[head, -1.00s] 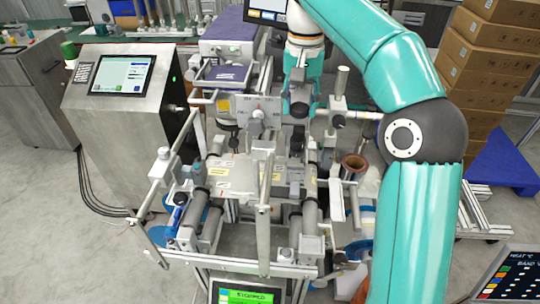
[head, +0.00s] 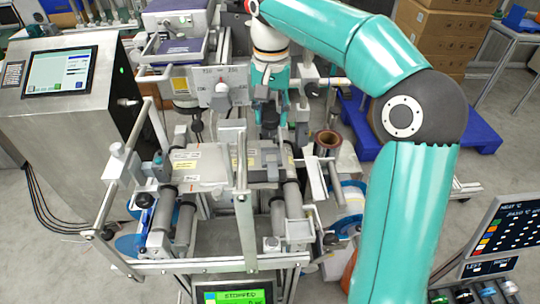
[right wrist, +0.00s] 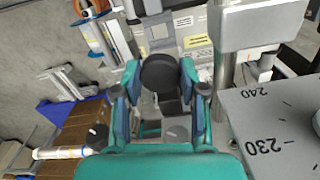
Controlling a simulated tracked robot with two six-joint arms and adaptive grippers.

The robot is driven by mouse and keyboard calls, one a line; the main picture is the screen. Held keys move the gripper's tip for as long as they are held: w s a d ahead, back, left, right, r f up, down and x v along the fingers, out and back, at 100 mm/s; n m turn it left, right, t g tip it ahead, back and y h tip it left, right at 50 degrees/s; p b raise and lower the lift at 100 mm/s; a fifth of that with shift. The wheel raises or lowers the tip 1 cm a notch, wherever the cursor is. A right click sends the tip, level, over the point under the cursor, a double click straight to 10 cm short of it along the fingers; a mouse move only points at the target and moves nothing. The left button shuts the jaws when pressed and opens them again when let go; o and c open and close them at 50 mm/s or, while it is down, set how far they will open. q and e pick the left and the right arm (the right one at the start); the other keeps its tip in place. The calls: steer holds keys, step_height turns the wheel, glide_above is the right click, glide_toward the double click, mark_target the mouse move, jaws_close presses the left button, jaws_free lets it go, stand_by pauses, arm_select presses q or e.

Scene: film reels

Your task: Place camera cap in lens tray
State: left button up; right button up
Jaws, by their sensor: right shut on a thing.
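My right gripper (right wrist: 160,82) is shut on a round, dark disc, which looks like the camera cap (right wrist: 160,72), held between its two teal fingers. In the head view my right gripper (head: 271,120) hangs over the middle of the machine, beside the grey dial plate; the cap there is too small to make out clearly. A shallow tray with a purple lining (head: 172,52) sits at the upper left of the machine; I cannot tell whether it is the lens tray. My left gripper is not in view.
The grey dial plate (head: 217,88) stands close to my right gripper and fills the right side of the wrist view (right wrist: 275,120). Upright posts, rollers and a brown reel core (head: 327,142) crowd the machine. A screen cabinet (head: 60,100) stands left, a control panel (head: 503,235) right.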

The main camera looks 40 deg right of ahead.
mark_target(271, 148)
step_height(271, 148, down, 11)
steer(key=shift+r+b, duration=0.1)
steer(key=shift+b, duration=0.25)
steer(key=o, duration=0.9)
steer(key=shift+o, duration=0.2)
steer(key=shift+r, duration=0.1)
step_height(271, 148, up, 11)
steer(key=shift+r+p, duration=0.2)
steer(key=shift+p, duration=0.45)
steer(key=shift+r, duration=0.2)
